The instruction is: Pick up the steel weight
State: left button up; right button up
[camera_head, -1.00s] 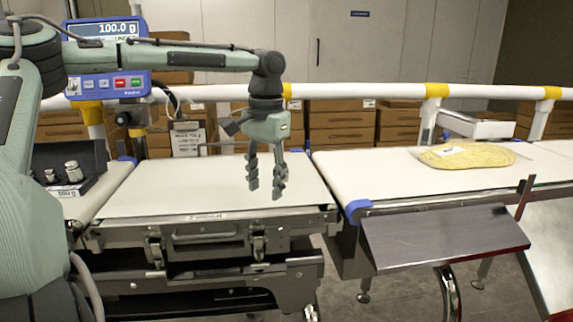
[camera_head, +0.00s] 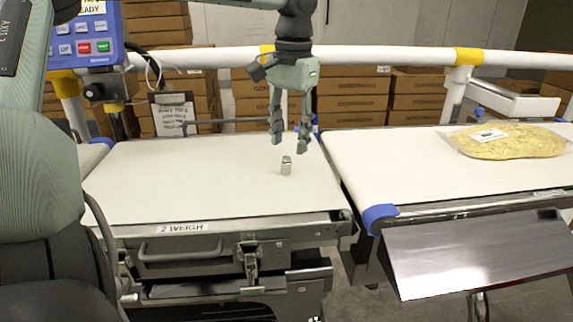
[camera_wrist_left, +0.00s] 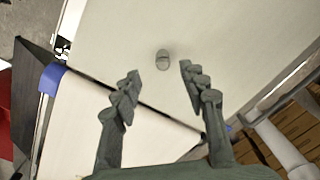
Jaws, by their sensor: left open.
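The steel weight (camera_head: 286,165) is a small shiny cylinder with a knob, standing upright on the white weigh belt (camera_head: 180,180) near its right end. In the left wrist view the weight (camera_wrist_left: 162,60) shows ahead of the fingertips, between their lines. My left gripper (camera_head: 291,142) is open and empty, pointing down, its fingertips above and apart from the weight. Its two spread fingers also show in the left wrist view (camera_wrist_left: 160,75). My right gripper is in neither view.
A second belt (camera_head: 390,170) lies to the right across a gap, with a bag of yellow food (camera_head: 510,141) on it. A white rail (camera_head: 390,56) runs behind the belts, with cardboard boxes (camera_head: 350,95) beyond. A blue display unit (camera_head: 85,38) stands at the left.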

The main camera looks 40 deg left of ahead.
aim_at(287, 158)
pick_arm(q)
jog(key=f, duration=0.5)
jog(key=shift+a+f, duration=0.1)
jog(key=shift+a, duration=0.25)
grip_shut()
